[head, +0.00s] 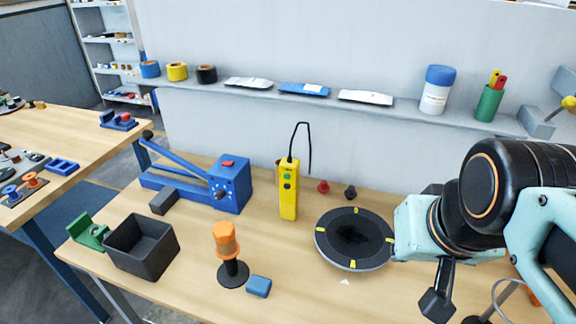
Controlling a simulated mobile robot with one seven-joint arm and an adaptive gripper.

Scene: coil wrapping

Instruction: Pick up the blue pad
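The blue pad (259,286) appears to be the small rounded blue block lying flat on the wooden table near its front edge. It sits just right of the black round base of an orange-topped stand (227,242). My gripper (438,303) shows only in part at the lower right, with a dark finger pointing down. It is well to the right of the blue pad and apart from it. The rest of the gripper is hidden by my arm or cut off, so its opening is unclear.
A black round turntable (325,245) with yellow marks lies between the pad and my arm. Behind stand a yellow handheld device (288,200) and a blue lever machine (230,186). A black open bin (142,250) is at left. Bare table lies right of the pad.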

